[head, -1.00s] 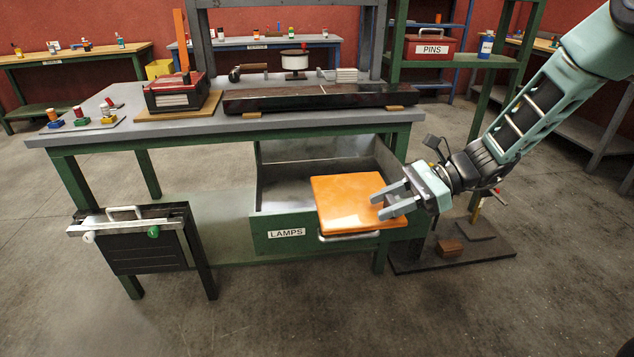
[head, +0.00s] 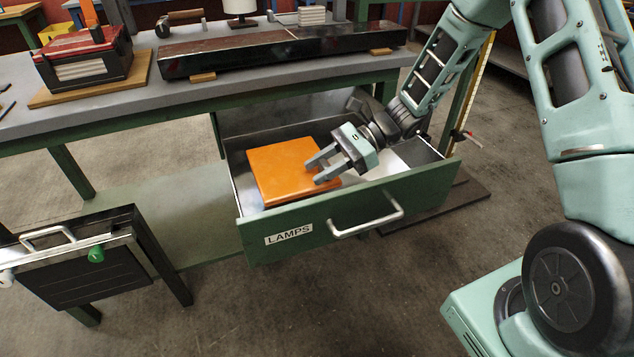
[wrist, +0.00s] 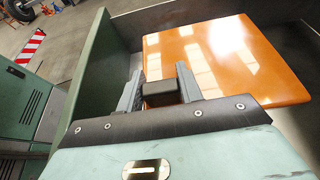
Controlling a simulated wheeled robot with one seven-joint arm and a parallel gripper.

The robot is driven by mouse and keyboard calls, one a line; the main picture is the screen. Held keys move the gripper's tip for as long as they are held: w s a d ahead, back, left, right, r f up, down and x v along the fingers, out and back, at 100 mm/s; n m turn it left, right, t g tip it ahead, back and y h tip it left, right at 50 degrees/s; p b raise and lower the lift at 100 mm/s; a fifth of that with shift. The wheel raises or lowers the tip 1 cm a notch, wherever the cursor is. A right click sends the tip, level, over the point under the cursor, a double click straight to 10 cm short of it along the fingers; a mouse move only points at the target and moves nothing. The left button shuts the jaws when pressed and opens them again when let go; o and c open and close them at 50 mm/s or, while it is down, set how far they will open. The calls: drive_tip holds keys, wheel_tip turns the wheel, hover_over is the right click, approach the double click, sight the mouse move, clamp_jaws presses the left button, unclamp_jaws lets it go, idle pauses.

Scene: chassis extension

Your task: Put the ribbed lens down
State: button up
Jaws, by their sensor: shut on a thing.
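The ribbed lens (head: 285,168) is a flat orange slab in the left part of the open drawer marked LAMPS (head: 390,192). My gripper (head: 322,167) reaches in from the right and is shut on the lens at its right edge. In the wrist view the lens (wrist: 225,60) lies flat with a glossy top, beyond the fingers of my gripper (wrist: 160,88). I see no ribs on its upper face. I cannot tell whether its underside touches the drawer floor.
The green drawer front has a metal handle (head: 366,217). Bare drawer floor shows right of the lens. A grey workbench (head: 130,115) stands above, with a long dark box (head: 285,50) on it.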

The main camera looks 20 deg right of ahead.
drive_tip(key=shift+f+b, duration=0.5)
drive_tip(key=shift+f, duration=2.5)
drive_tip(key=shift+f, duration=0.1)
drive_tip(key=o, duration=1.1)
drive_tip(key=shift+d+r, duration=0.2)
drive_tip(key=shift+d, duration=0.05)
drive_tip(key=p+v, duration=0.1)
drive_tip(key=v, duration=1)
drive_tip(key=shift+d+r+p, duration=0.15)
drive_tip(key=shift+d+p, duration=0.1)
drive_tip(key=shift+p, duration=0.1)
drive_tip(key=shift+r, duration=0.1)
